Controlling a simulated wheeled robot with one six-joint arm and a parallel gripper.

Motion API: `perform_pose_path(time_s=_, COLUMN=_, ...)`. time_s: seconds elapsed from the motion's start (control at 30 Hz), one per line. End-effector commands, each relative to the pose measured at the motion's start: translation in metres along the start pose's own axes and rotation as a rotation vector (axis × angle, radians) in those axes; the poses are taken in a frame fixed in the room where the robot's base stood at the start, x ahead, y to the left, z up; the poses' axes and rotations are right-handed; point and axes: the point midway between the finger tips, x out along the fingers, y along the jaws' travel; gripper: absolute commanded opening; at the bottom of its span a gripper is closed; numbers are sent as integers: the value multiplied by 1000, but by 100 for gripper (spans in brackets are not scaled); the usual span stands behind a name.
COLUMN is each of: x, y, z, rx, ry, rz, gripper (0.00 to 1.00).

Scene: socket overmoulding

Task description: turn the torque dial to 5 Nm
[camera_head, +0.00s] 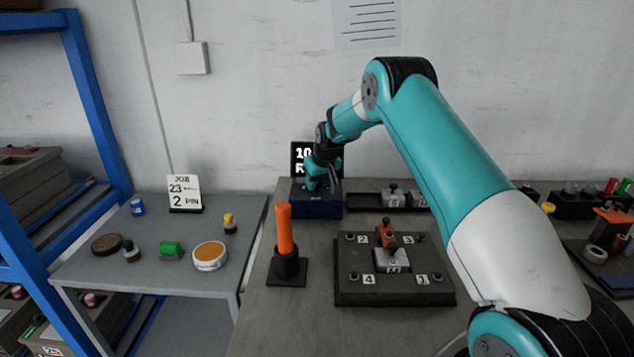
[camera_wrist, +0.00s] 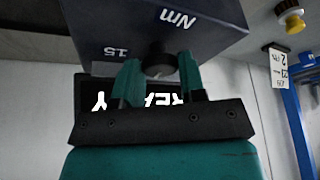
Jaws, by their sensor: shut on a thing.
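The torque dial (camera_wrist: 159,62) is a dark round knob with a paler end face on the dark blue box (camera_wrist: 100,22), which is marked "Nm" and "15". My gripper (camera_wrist: 158,78) has its teal fingers on either side of the dial, shut on it. In the head view the same box (camera_head: 316,209) stands at the back of the bench, with my gripper (camera_head: 319,183) reaching down onto its top. There the dial is hidden behind the gripper, and its pointer setting cannot be read. A black display (camera_head: 298,170) behind the box shows "10" and part of a second line.
A fixture plate (camera_head: 350,290) with numbered corners and an orange clamp lies in front of the box. An orange-handled tool (camera_head: 285,230) stands upright at left. A black tray (camera_head: 365,200) lies right of the box. A job card (camera_head: 184,194) stands on the left table.

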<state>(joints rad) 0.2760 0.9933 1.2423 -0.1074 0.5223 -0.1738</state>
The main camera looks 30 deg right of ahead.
Motion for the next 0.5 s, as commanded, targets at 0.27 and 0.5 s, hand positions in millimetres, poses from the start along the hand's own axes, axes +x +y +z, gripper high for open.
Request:
perform_pose_path(time_s=0.27, x=1, y=2, z=0, rx=-155, ry=3, rz=-64, gripper=14)
perform_pose_path(time_s=0.5, x=0, y=4, z=-1, rx=-360, ry=4, rz=-148, gripper=14)
